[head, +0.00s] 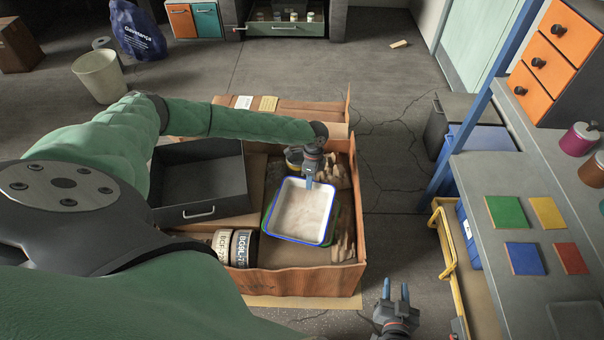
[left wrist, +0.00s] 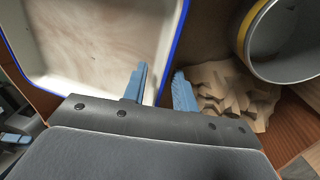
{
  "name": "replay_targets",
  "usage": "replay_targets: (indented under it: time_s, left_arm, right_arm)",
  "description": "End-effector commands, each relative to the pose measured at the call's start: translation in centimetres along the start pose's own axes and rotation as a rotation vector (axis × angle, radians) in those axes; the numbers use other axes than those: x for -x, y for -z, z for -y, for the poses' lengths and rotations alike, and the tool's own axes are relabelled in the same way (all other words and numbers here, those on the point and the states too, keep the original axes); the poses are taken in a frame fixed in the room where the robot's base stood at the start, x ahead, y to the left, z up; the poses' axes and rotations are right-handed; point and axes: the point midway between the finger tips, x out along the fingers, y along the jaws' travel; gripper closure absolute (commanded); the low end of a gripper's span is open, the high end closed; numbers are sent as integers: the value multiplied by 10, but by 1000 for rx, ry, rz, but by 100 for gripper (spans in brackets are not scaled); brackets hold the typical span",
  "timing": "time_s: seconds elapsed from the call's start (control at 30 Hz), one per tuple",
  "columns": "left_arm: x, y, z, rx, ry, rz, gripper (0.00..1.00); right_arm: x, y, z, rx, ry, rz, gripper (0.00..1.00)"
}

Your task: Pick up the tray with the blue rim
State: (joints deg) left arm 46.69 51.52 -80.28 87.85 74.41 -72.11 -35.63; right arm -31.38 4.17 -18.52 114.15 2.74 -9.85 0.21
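The tray with the blue rim (head: 300,212) lies in an open cardboard box, its pale inside facing up. A green edge (head: 334,226) shows under its right side. My left gripper (head: 309,183) is at the tray's far rim. In the left wrist view the fingers of my left gripper (left wrist: 160,88) stand apart, one over the inside of the tray (left wrist: 90,45) and one outside, with the blue rim running between them. I see a gap on both sides of the rim. My right gripper (head: 395,292) is open and empty, in front of the box at the right.
A grey bench (head: 480,205) with coloured squares stands at the right.

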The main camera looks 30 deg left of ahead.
Motion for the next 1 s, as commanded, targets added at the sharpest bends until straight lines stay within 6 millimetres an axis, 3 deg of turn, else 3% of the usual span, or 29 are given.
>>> replay_targets:
  time_s: [0.3,0.47,1.0]
  left_arm:
    - [-2,0,0,0,1,0,72]
    - [-2,0,0,1,1,0,100]
    - [4,0,-1,1,1,-1,100]
  right_arm:
    - [0,4,0,1,0,-11,64]
    - [0,4,0,1,0,-10,64]
    - [0,1,0,-1,0,2,64]
